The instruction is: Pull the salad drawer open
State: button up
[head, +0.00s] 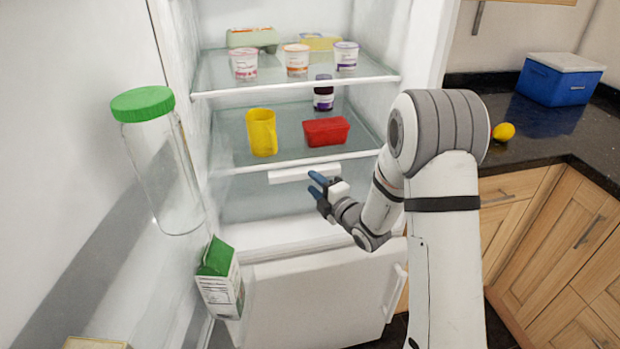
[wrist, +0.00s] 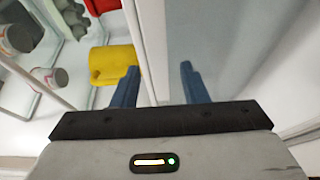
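The salad drawer (head: 262,203) is a clear, greyish bin under the lower glass shelf of the open fridge. A white bar-shaped handle (head: 290,175) runs along the top of its front. My gripper (head: 316,184) has blue fingers and is at the right part of the handle, in front of the drawer. In the wrist view my gripper (wrist: 158,85) has its two fingers well apart with nothing held. A white edge runs up between them, with the drawer's greyish face (wrist: 205,45) to its right. I cannot tell whether the fingers touch the handle.
On the lower shelf stand a yellow jug (head: 262,133), a red tub (head: 326,131) and a dark jar (head: 323,93). Several yogurt cups (head: 297,60) stand above. The open door at left holds a green-lidded jar (head: 165,165) and a carton (head: 220,280). A granite counter (head: 560,125) is at right.

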aim_at(306, 177)
jog(key=shift+x, duration=1.6)
jog(key=shift+c, duration=0.2)
jog(key=shift+f, duration=0.1)
grip_shut()
